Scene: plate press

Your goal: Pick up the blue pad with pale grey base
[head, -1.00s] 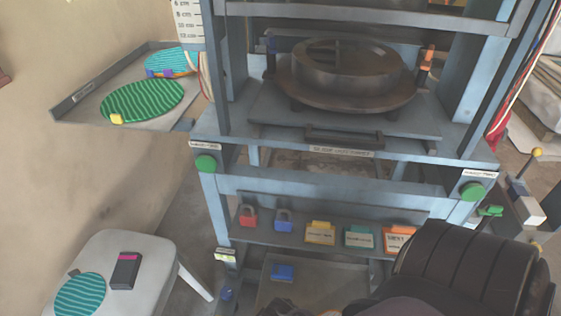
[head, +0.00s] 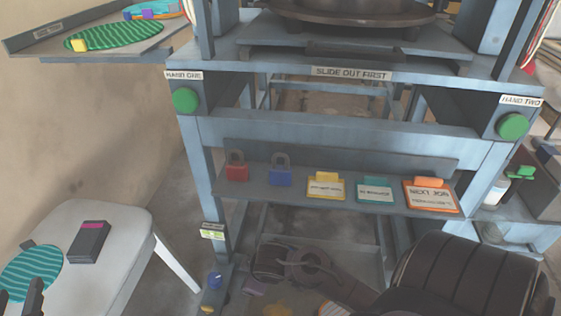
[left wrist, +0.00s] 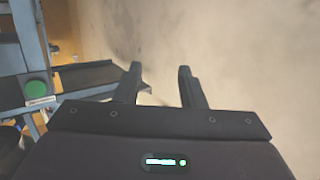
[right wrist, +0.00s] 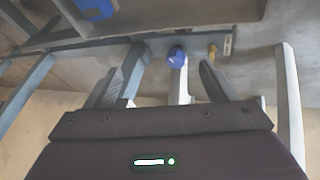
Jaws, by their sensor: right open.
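A round blue-green striped pad (head: 32,270) with a grey tab lies flat on the pale stool at the lower left. I cannot tell whether it has a pale grey base. My left gripper (head: 18,302) overlaps its near edge at the picture corner. It is open and empty in the left wrist view (left wrist: 160,70), which shows wall and no pad. My right gripper (right wrist: 160,72) is open and empty. A blue piece (right wrist: 95,9) lies in a grey tray at the top of its view. A round blue knob (right wrist: 176,54) shows between its fingers.
A dark box (head: 88,242) lies beside the striped pad on the stool (head: 120,225). A green striped pad (head: 115,35) and another blue one (head: 152,8) sit on the side tray. The press frame (head: 320,125) has a shelf with red (head: 236,170) and blue (head: 280,173) padlocks.

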